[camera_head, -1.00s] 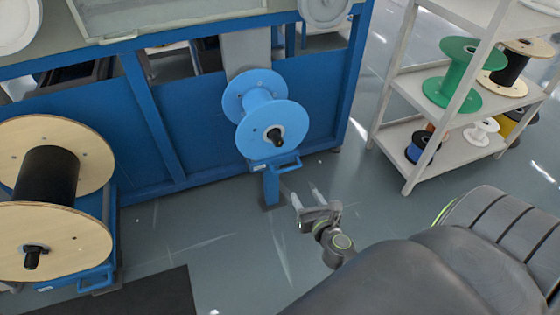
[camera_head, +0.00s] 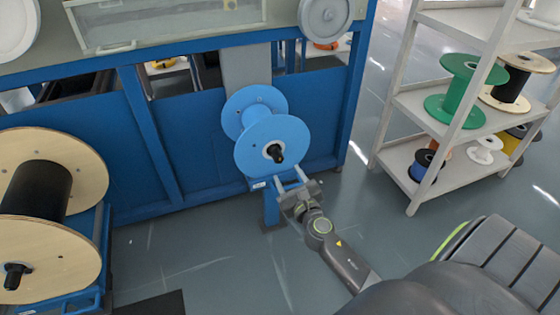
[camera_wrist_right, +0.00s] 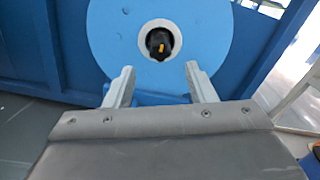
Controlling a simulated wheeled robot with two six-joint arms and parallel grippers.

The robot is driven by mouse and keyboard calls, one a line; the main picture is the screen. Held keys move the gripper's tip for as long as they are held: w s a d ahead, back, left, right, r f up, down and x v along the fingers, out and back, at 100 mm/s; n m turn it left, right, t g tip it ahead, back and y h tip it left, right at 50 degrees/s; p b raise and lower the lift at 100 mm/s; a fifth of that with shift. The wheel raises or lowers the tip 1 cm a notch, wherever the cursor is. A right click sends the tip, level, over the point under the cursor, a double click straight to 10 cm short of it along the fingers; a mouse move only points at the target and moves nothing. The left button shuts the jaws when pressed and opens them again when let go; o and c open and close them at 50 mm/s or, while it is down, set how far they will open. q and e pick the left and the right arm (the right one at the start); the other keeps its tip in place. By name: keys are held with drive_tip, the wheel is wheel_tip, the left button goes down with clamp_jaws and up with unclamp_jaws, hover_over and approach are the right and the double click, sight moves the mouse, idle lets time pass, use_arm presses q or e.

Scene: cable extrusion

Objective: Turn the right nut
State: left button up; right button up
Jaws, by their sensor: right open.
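The right nut (camera_head: 275,153) is a black knob on a spindle at the centre of the blue spool (camera_head: 252,148). In the right wrist view the nut (camera_wrist_right: 159,43) has a yellow mark and sits in a white ring, just beyond and between my fingertips. My right gripper (camera_head: 288,180) is open and empty, just below and in front of the spool; it also shows in the right wrist view (camera_wrist_right: 160,78). It does not appear to touch the nut. My left gripper is not in view.
A wooden spool with a black core (camera_head: 35,190) stands at the left on a blue frame. A blue machine (camera_head: 180,140) fills the back. A light shelf (camera_head: 440,180) with several spools is at the right. The grey floor (camera_head: 180,250) is clear in the middle.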

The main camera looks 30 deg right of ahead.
sight(280, 161)
drive_tip(key=b+x, duration=0.1)
drive_tip(key=x, duration=0.6)
drive_tip(key=shift+w+d, duration=0.1)
drive_tip(key=shift+w, duration=0.2)
drive_tip(key=c, duration=1)
